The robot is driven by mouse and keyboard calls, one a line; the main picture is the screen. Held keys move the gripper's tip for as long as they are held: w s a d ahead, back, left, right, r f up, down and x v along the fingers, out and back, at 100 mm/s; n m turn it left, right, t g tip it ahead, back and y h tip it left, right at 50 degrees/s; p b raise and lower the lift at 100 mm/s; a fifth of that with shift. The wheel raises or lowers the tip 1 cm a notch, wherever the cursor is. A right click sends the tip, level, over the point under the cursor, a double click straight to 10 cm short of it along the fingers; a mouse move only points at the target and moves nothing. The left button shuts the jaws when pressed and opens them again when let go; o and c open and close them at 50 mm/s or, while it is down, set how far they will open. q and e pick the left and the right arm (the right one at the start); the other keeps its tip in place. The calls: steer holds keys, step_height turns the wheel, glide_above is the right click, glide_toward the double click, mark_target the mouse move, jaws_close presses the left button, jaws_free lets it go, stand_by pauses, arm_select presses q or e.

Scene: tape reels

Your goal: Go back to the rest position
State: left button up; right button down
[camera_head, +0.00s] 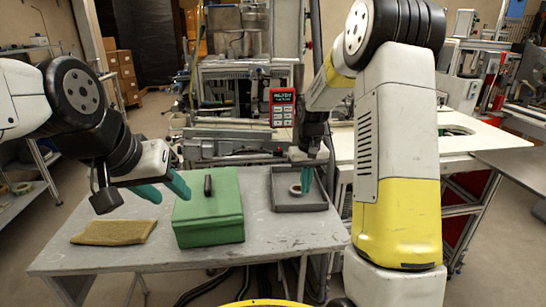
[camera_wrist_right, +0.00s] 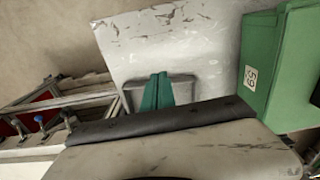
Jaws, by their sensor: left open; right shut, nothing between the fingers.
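My left gripper (camera_head: 170,193) is open and empty, with its teal fingers held above the table between the cloth and the green box. My right gripper (camera_head: 307,180) hangs over the grey tray (camera_head: 318,206) on the right of the table. In the right wrist view its teal fingers (camera_wrist_right: 157,92) are together with nothing between them. A tape reel (camera_head: 295,190) shows in the tray beside the right fingers, apart from their grip. The right arm stands between the camera and the right side of the room.
A green box (camera_head: 208,220) with a dark handle stands mid-table; its numbered side shows in the right wrist view (camera_wrist_right: 262,70). A tan cloth (camera_head: 115,232) lies at left. The grey table (camera_head: 270,245) is clear in front. A white workbench (camera_head: 480,140) and a red keypad device (camera_head: 283,107) stand behind.

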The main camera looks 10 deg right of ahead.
steer(key=s+a+r+t+y, duration=0.1)
steer(key=s+a+r+t, duration=0.15)
steer(key=s+r, duration=1.05)
steer(key=s+a+r+t+y, duration=0.1)
steer(key=s+r+t, duration=0.2)
steer(key=s, duration=1)
steer(key=shift+r, duration=0.9)
